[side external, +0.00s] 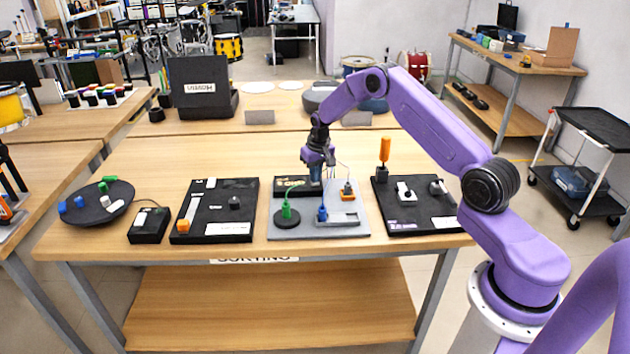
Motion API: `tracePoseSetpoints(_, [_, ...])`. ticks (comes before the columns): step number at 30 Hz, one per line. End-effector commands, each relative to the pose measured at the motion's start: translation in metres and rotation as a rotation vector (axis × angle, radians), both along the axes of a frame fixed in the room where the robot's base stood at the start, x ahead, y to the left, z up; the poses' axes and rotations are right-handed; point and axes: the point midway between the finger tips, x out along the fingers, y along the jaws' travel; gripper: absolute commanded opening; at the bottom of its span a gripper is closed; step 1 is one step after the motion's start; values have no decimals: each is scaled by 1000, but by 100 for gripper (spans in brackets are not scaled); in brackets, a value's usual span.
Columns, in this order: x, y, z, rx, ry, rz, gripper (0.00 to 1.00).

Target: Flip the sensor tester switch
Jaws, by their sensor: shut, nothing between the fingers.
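A grey board (355,229) lies at the middle of the table, under my arm's end. At its back is a black box (291,188) with a lit yellowish display, which looks like the sensor tester. A green plug (287,212), a blue plug (322,213) and an orange piece (347,190) stand on the board. My gripper (316,180) is shut and empty. It points down at the right part of the black box and hides what is there. I cannot tell whether it touches the box. The switch itself is not clear in this view.
Left of the board is a black panel (238,212) with an orange-and-white slider, a small black box (149,225) and a round black tray (82,216) with coloured pieces. To the right is another black panel (430,217) with a tall orange handle (384,150). Thin wires run close to my gripper.

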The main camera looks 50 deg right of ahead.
Motion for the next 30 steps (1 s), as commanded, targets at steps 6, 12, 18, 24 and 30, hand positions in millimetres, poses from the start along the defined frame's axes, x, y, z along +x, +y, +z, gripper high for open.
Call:
tracePoseSetpoints(6, [0,0,-3,0,0,0,0])
tracePoseSetpoints(12, [0,0,-3,0,-1,0,0])
tracePoseSetpoints(18, [0,0,8,0,-1,0,0])
tracePoseSetpoints(24, [0,0,22,0,-1,0,0])
tracePoseSetpoints(30, [0,0,36,-1,-2,0,0])
